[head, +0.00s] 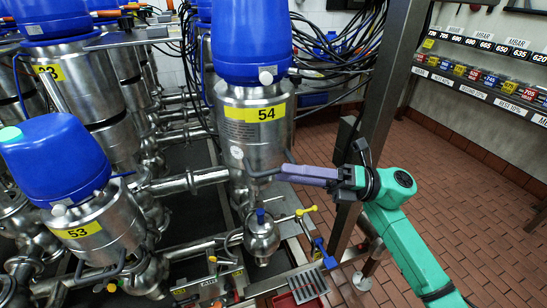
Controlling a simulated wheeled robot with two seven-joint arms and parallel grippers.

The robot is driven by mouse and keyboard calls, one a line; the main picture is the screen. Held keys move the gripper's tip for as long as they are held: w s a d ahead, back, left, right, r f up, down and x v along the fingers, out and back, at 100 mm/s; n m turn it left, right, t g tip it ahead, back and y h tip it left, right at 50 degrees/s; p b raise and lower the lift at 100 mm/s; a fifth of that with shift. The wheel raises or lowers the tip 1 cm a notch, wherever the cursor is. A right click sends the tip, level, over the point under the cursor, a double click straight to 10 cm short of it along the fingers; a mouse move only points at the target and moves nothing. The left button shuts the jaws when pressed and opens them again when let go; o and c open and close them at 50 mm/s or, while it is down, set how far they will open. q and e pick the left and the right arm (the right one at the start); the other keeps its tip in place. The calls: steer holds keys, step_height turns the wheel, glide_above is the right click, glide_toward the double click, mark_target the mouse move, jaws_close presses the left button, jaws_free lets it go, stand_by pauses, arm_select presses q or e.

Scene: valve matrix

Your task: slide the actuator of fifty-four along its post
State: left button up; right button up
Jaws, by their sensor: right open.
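The actuator of fifty-four is a steel cylinder (256,140) with a yellow label reading 54 and a large blue cap (251,40). It stands upright near the middle of the head view. A grey curved hose or handle (262,172) shows low on its right side. My right gripper (286,172), with purple fingers, reaches in from the right beside the lower part of this cylinder. It is open, and its fingertips are close to the curved part; I cannot tell whether they touch. The post is not clearly visible. My left gripper is not in view.
Valve 53 (88,215) tilts at the lower left, and valve 23 (73,75) stands behind it. A steel frame post (386,85) rises behind my right arm. Black cables (340,60) hang behind 54. Brick floor (470,200) lies open at the right.

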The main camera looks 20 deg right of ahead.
mark_target(273, 169)
steer(key=p+x, duration=0.1)
steer(key=x, duration=0.2)
steer(key=shift+a+r, duration=0.25)
steer(key=shift+a, duration=0.15)
steer(key=shift+w+f, duration=0.1)
steer(key=shift+f, duration=0.05)
steer(key=shift+c, duration=0.3)
jaws_close()
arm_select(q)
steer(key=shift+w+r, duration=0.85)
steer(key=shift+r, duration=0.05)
